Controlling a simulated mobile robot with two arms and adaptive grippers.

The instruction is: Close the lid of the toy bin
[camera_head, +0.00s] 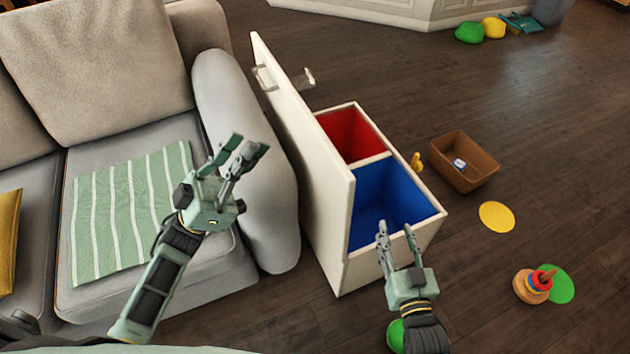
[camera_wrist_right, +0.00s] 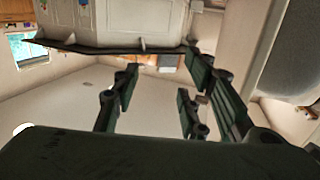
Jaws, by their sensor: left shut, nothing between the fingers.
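The white toy bin (camera_head: 392,268) stands on the floor right of the sofa. It has a red compartment (camera_head: 350,135) at the back and a blue compartment (camera_head: 395,195) in front; both look empty. Its white lid (camera_head: 305,150) stands raised along the bin's left side, with metal handles near its far end. My left gripper (camera_head: 250,147) is shut and empty, over the sofa's arm, left of the lid and apart from it. My right gripper (camera_head: 396,230) is open and empty at the bin's front, overlapping the blue compartment in the head view. Its fingers show apart in the right wrist view (camera_wrist_right: 160,85).
The grey sofa (camera_head: 245,140) with a striped green blanket (camera_head: 130,215) is close on the left. On the floor to the right lie a brown basket (camera_head: 465,160), a yellow disc (camera_head: 496,217), a ring toy (camera_head: 535,285) and a green disc (camera_head: 562,285). Floor beyond is mostly clear.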

